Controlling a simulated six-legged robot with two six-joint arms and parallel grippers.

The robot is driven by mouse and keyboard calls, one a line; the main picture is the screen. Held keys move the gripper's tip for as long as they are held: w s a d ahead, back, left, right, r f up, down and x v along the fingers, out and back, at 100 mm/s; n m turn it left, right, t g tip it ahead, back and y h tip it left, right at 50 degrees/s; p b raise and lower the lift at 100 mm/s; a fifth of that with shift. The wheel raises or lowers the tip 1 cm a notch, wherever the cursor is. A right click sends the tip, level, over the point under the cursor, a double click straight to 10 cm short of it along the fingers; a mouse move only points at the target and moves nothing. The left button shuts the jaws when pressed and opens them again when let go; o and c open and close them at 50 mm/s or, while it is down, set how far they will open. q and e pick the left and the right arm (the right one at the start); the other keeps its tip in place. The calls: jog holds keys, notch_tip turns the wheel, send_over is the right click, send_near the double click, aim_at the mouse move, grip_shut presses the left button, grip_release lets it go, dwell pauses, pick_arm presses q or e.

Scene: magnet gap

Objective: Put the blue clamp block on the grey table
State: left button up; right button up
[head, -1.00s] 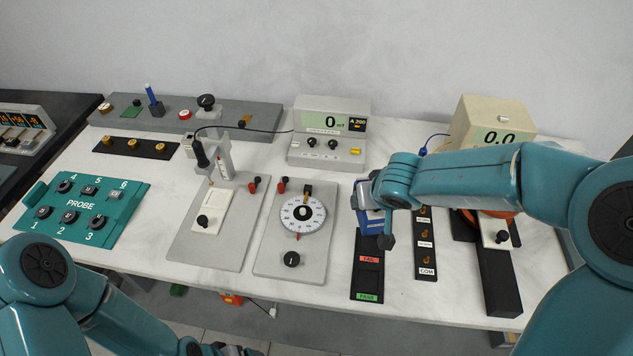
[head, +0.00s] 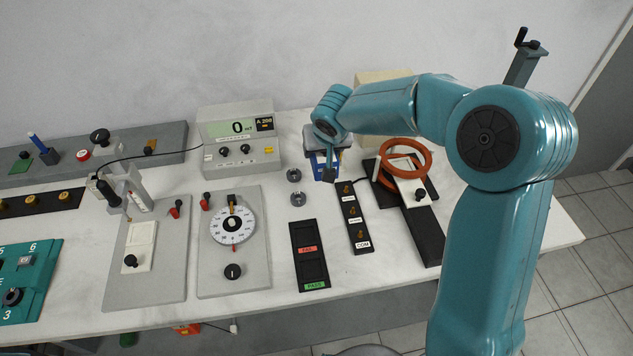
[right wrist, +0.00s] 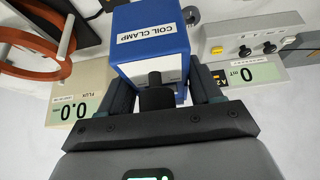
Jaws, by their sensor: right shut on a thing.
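The blue clamp block (head: 322,167), labelled COIL CLAMP in the right wrist view (right wrist: 152,45), is between the fingers of my right gripper (head: 328,157). The gripper is shut on it over the back part of the pale bench, and partly hides it in the head view. I cannot tell from the head view how high the block is above the bench. No separate surface is clearly recognisable as the grey table. My left gripper is not in view.
Two small dark rings (head: 296,199) lie left of the block. A black FAIL/PASS tray (head: 310,270) and a black COM terminal strip (head: 354,225) are in front. An orange ring (head: 427,160) on a stand is to the right. A meter (head: 240,140) stands back left.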

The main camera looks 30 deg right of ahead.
notch_tip(320, 180, down, 12)
jog(key=shift+f+b, duration=0.1)
jog(key=shift+b, duration=1.15)
jog(key=o, duration=1.2)
